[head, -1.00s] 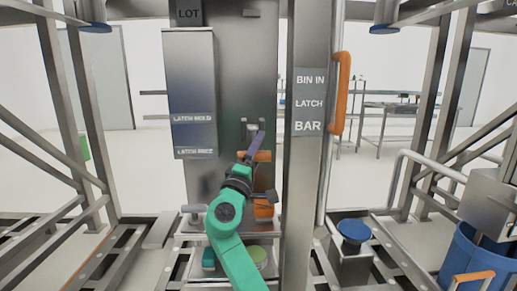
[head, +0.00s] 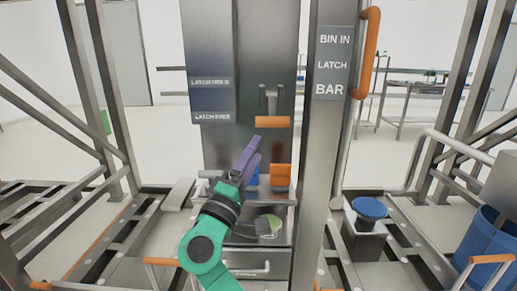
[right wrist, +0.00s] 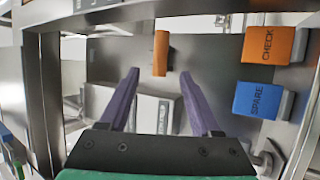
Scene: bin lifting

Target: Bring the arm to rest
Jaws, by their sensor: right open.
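My right gripper (head: 248,160) has purple fingers on a green arm. It is in front of the grey column, below and left of the orange latch handle (head: 272,122). The fingers are apart from that handle. In the right wrist view my right gripper (right wrist: 158,78) has its fingers spread with nothing between them. The orange handle (right wrist: 161,53) shows beyond the fingertips there. My left gripper is not in view.
The latch box (head: 209,65) is on the column. A post with a BIN IN LATCH BAR sign (head: 333,64) stands right of my arm. An orange CHECK block (right wrist: 275,45) and blue SPARE block (right wrist: 257,100) are near the gripper. A blue bin (head: 487,245) stands far right.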

